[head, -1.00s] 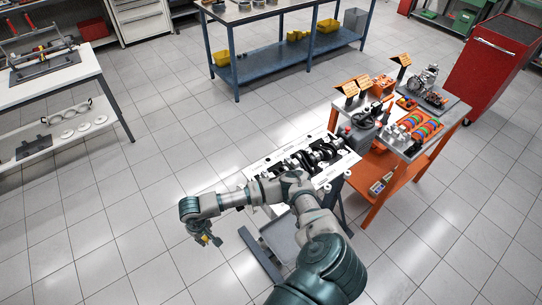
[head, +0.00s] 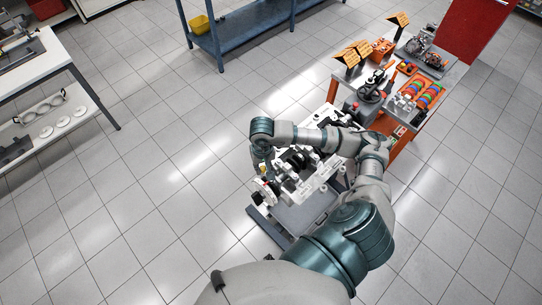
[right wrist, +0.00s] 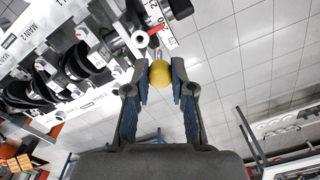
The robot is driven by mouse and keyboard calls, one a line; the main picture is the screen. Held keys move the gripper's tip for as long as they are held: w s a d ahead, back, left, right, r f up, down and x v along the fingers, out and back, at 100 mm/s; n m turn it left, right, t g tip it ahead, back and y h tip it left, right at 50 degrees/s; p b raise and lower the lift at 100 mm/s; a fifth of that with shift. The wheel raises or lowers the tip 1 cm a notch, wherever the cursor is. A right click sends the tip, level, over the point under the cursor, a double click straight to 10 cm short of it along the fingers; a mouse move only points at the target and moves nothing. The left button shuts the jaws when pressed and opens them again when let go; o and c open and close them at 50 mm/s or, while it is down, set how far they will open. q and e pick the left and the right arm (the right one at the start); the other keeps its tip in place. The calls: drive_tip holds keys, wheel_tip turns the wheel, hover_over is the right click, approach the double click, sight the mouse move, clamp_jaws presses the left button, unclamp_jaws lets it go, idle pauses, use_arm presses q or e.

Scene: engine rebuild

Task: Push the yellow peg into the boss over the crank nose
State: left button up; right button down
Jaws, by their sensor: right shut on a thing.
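My right gripper (head: 262,168) is at the left end of the white crank fixture in the head view. In the right wrist view my right gripper (right wrist: 160,82) is shut on the yellow peg (right wrist: 160,72), whose round yellow end shows between the fingertips. The peg's far end is largely hidden. A pale round boss (right wrist: 139,39) with a red mark beside it lies just beyond the peg, up and left. I cannot tell whether the peg touches it. The dark crankshaft (right wrist: 88,55) lies in the fixture to the left. My left gripper is not in view.
The crank fixture (head: 318,180) stands beside an orange-framed bench (head: 398,140) loaded with parts. A blue workbench (head: 225,42) stands at the back, and a white table (head: 62,62) at the left. The floor left of the fixture is clear.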

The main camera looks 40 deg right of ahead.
wheel_tip(320, 180, up, 3)
drive_tip(key=s+d, duration=0.1)
drive_tip(key=d, duration=0.1)
use_arm(q)
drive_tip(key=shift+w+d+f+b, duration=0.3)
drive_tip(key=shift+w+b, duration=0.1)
drive_tip(key=shift+b, duration=0.2)
use_arm(e)
drive_tip(key=shift+m, duration=0.5)
drive_tip(key=shift+s+d+f, duration=0.1)
drive_tip(key=shift+d+f, duration=0.05)
drive_tip(key=shift+f, duration=1.15)
drive_tip(key=shift+s+d+f, duration=0.1)
drive_tip(key=shift+d+f, duration=0.05)
drive_tip(key=shift+f, duration=1.15)
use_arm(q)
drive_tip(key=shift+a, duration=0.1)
use_arm(e)
drive_tip(key=shift+a, duration=0.2)
use_arm(q)
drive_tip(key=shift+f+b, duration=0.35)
drive_tip(key=shift+b, duration=0.05)
use_arm(e)
drive_tip(key=shift+s, duration=0.15)
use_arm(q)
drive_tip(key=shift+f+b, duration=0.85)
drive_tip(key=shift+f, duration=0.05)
